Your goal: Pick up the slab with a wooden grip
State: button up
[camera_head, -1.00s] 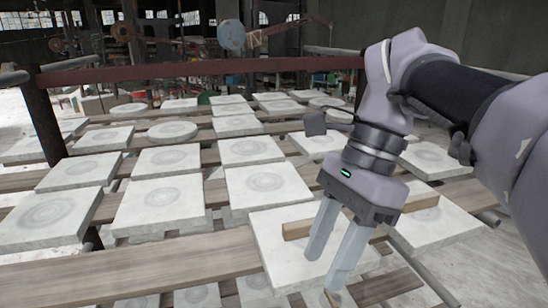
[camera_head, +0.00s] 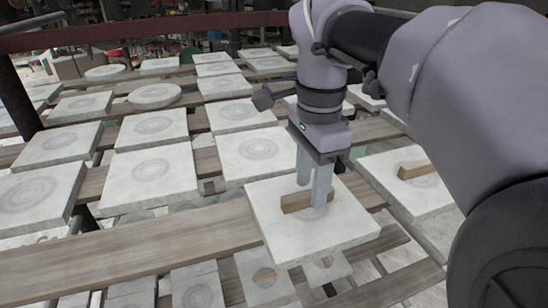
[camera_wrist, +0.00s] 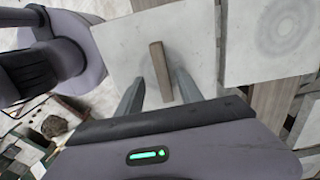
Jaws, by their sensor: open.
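A square whitish slab (camera_head: 340,234) with an upright wooden grip (camera_head: 295,204) on top lies on the plank rack near the front centre. My gripper (camera_head: 313,196) is open and pointed down over this slab. The fingers hide part of the grip in the head view; whether the tips touch the slab cannot be told.
A second slab (camera_head: 400,200) with a wooden grip (camera_head: 415,169) lies to the right. Plain slabs with round ring marks, such as one on the left (camera_head: 152,182), fill the rack. A bare plank (camera_head: 130,246) runs across the front left. More slabs show below through gaps.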

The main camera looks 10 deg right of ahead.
jog(key=shift+f, duration=0.75)
jog(key=shift+w+a+f, duration=0.15)
jog(key=shift+w+f, duration=0.1)
jog(key=shift+w, duration=0.2)
jog(key=shift+s+r, duration=0.1)
jog(key=shift+s, duration=0.2)
jog(key=c, duration=0.7)
grip_shut()
jog(key=shift+w, duration=0.1)
